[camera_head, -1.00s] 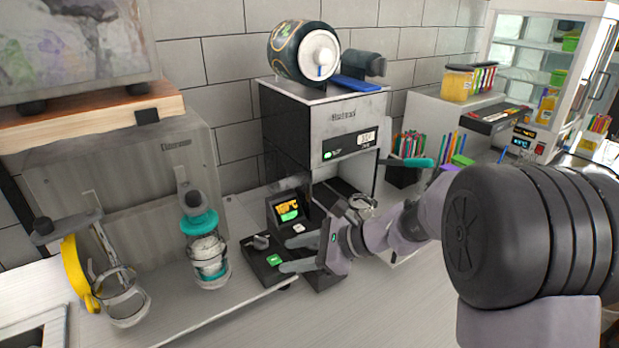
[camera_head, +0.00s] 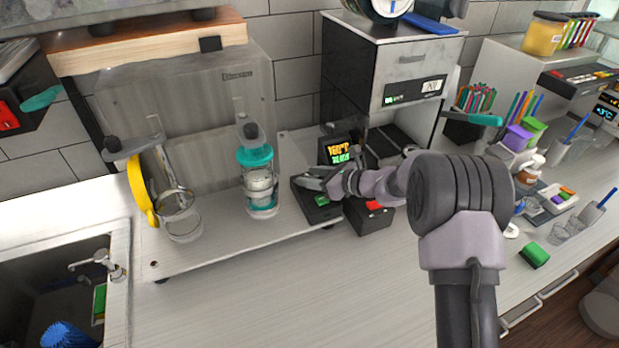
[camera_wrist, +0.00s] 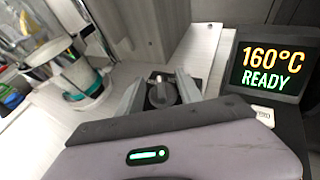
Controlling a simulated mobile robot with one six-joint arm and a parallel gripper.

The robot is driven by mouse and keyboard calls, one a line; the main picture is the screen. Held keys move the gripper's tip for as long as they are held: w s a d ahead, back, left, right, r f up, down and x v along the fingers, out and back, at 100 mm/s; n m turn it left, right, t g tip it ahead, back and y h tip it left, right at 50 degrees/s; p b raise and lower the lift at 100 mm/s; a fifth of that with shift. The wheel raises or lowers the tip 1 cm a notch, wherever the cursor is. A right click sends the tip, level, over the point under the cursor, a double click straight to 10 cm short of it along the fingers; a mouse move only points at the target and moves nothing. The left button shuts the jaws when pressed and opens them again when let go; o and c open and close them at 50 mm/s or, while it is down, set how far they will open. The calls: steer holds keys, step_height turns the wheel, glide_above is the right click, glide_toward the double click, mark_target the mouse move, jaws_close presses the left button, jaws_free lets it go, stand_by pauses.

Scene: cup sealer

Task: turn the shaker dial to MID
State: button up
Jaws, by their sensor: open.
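The shaker dial (camera_wrist: 161,93) is a dark round knob with a raised grip bar, seen in the wrist view. My gripper (camera_wrist: 158,84) is open, with one finger on each side of the dial; I cannot tell whether they touch it. Its position marks are too small to read. In the head view my gripper (camera_head: 316,182) is over the black control box (camera_head: 307,208) and hides the dial. A green button (camera_head: 321,200) shows on the box beside my gripper. The shaker (camera_head: 190,90) is the grey machine at left, holding a teal-collared cup (camera_head: 261,183).
A small display (camera_wrist: 267,70) reading 160°C READY stands right of the dial. The sealer (camera_head: 395,75) rises behind my arm. A clear jug (camera_head: 180,212) with a yellow handle stands at left. A sink (camera_head: 60,270) is at lower left.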

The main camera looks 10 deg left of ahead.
steer(key=shift+w+a+f, duration=0.1)
steer(key=shift+a+f, duration=0.05)
steer(key=shift+a, duration=0.2)
steer(key=c, duration=0.9)
jaws_close()
steer(key=shift+f, duration=0.15)
